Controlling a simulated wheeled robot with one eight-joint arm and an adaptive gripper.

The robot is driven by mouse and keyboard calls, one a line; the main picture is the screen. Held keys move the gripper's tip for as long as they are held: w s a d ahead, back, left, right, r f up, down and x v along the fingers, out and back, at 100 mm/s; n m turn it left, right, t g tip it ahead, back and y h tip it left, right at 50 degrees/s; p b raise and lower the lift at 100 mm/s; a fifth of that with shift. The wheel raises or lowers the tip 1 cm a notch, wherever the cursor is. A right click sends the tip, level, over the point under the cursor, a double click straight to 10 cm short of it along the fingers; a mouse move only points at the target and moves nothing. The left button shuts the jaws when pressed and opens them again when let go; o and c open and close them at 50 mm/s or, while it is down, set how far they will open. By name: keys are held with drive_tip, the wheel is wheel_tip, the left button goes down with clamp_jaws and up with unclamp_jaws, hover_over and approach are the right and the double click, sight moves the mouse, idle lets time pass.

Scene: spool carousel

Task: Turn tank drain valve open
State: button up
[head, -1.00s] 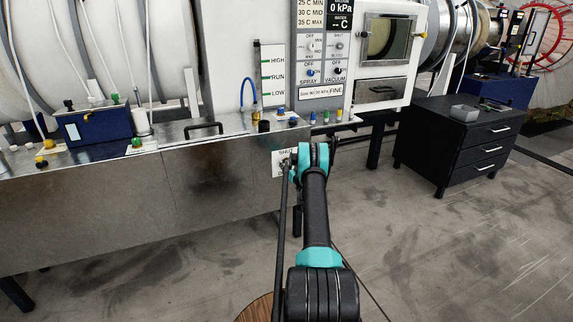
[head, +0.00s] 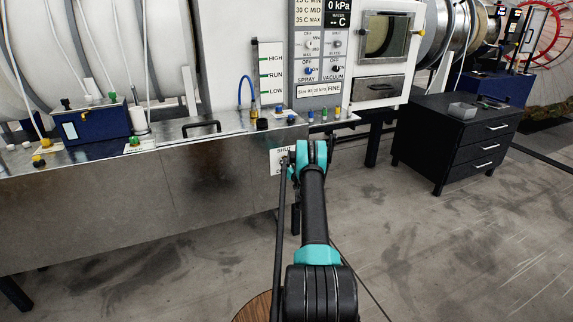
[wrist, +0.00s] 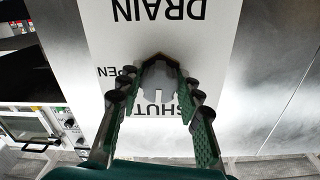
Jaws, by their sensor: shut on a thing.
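The drain valve is a grey knob (wrist: 158,82) with a pale mark, on a white label plate (wrist: 215,25) fixed to the metal tank front. In the wrist view the plate reads upside down: DRAIN, SHUT and a partly covered OPEN. The knob's pale mark points toward SHUT. My gripper (wrist: 158,62) is shut on the knob, with one finger on either side and the tips close together beyond it. In the head view the plate (head: 276,162) shows beside my arm; the knob and the fingers are hidden there.
The steel tank front (head: 130,195) runs along the left. Above it are a handle (head: 201,127), a blue box (head: 95,125) and a control panel (head: 322,70). A black drawer cabinet (head: 455,145) stands at the right. The floor in front of it is clear.

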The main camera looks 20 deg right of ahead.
drive_tip(key=m, duration=0.8)
drive_tip(key=shift+m, duration=0.3)
drive_tip(key=m, duration=0.4)
drive_tip(key=shift+m+y, duration=0.3)
drive_tip(key=shift+m, duration=1.7)
drive_tip(key=shift+s, duration=0.1)
drive_tip(key=o, duration=1.2)
drive_tip(key=shift+c, duration=0.2)
drive_tip(key=s, duration=1.2)
drive_tip(key=shift+d+r, duration=0.2)
